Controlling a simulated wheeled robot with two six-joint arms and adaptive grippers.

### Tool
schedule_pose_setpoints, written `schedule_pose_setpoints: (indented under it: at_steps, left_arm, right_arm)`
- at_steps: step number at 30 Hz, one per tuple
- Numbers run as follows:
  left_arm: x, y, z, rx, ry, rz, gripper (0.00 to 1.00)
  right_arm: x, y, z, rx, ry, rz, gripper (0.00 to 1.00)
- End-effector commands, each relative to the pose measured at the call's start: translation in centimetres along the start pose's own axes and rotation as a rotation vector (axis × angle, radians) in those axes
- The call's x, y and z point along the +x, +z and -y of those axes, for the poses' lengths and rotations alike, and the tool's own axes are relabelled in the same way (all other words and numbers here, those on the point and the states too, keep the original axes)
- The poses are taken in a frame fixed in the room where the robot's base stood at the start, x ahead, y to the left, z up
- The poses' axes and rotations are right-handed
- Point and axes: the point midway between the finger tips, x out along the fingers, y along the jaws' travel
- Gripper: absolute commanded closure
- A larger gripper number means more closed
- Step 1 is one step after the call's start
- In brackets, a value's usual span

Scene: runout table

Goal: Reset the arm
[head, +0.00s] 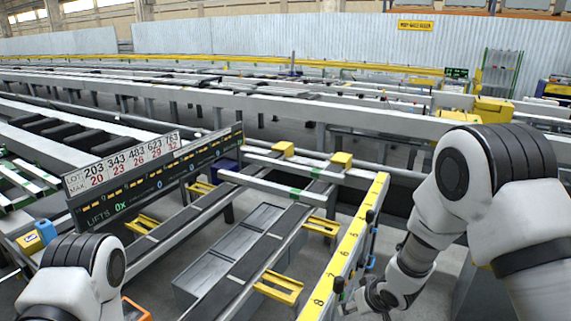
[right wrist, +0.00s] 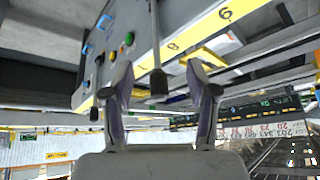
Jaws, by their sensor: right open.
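My right gripper (head: 366,298) is low beside the yellow-topped numbered rail (head: 347,250) in the head view. In the right wrist view my right gripper (right wrist: 160,80) has its two fingers wide apart. A grey rod with a dark knob (right wrist: 158,82) shows between the fingers there, with space on both sides; I cannot tell its depth relative to the fingertips. A dark knob (head: 338,285) also shows beside the rail in the head view, close to the gripper. My left arm shows at the lower left, but its gripper is out of the picture.
A panel with coloured buttons (right wrist: 112,48) lies close to the fingers. A dark sign board (head: 160,175) with number plates stands left of the rail. Grey bins (head: 225,245) and yellow brackets (head: 278,287) lie between the runout beams. A long conveyor beam (head: 330,105) crosses behind.

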Motion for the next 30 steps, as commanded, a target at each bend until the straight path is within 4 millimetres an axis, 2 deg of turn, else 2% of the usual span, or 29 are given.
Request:
schedule_pose_setpoints:
  at_steps: [1, 2, 3, 5, 6, 8, 9, 12, 13, 14, 16, 18, 30]
  left_arm:
    - [0.0, 0.0, 0.0, 0.0, 0.0, 0.0, 0.3]
    - [0.0, 0.0, 0.0, 0.0, 0.0, 0.0, 0.3]
    - [0.0, 0.0, 0.0, 0.0, 0.0, 0.0, 0.3]
    - [0.0, 0.0, 0.0, 0.0, 0.0, 0.0, 0.3]
    - [0.0, 0.0, 0.0, 0.0, 0.0, 0.0, 0.3]
    - [0.0, 0.0, 0.0, 0.0, 0.0, 0.0, 0.3]
    - [0.0, 0.0, 0.0, 0.0, 0.0, 0.0, 0.3]
    - [0.0, 0.0, 0.0, 0.0, 0.0, 0.0, 0.3]
    - [0.0, 0.0, 0.0, 0.0, 0.0, 0.0, 0.3]
    - [0.0, 0.0, 0.0, 0.0, 0.0, 0.0, 0.3]
    - [0.0, 0.0, 0.0, 0.0, 0.0, 0.0, 0.3]
    - [0.0, 0.0, 0.0, 0.0, 0.0, 0.0, 0.3]
    - [0.0, 0.0, 0.0, 0.0, 0.0, 0.0, 0.3]
  right_arm:
    - [1.7, 4.0, 0.1, 0.029, -0.011, 0.076, 0.42]
    - [2.5, 6.5, 0.2, 0.054, -0.016, 0.122, 0.42]
    - [3.4, 10.1, 0.5, 0.095, -0.023, 0.184, 0.42]
    - [4.2, 15.7, 1.0, 0.159, -0.029, 0.275, 0.42]
    - [4.3, 19.4, 1.4, 0.198, -0.032, 0.331, 0.42]
    - [4.0, 24.9, 2.1, 0.255, -0.027, 0.413, 0.42]
    - [3.4, 28.3, 2.5, 0.289, -0.018, 0.463, 0.42]
    - [0.8, 35.3, 3.1, 0.346, 0.025, 0.557, 0.42]
    - [-0.2, 36.8, 3.1, 0.352, 0.044, 0.572, 0.42]
    - [-1.2, 37.8, 2.9, 0.35, 0.068, 0.579, 0.42]
    - [-2.4, 37.9, 2.0, 0.307, 0.118, 0.544, 0.42]
    - [-1.9, 37.2, 1.4, 0.258, 0.123, 0.508, 0.42]
    - [-1.8, 37.1, 1.5, 0.243, 0.116, 0.507, 0.42]
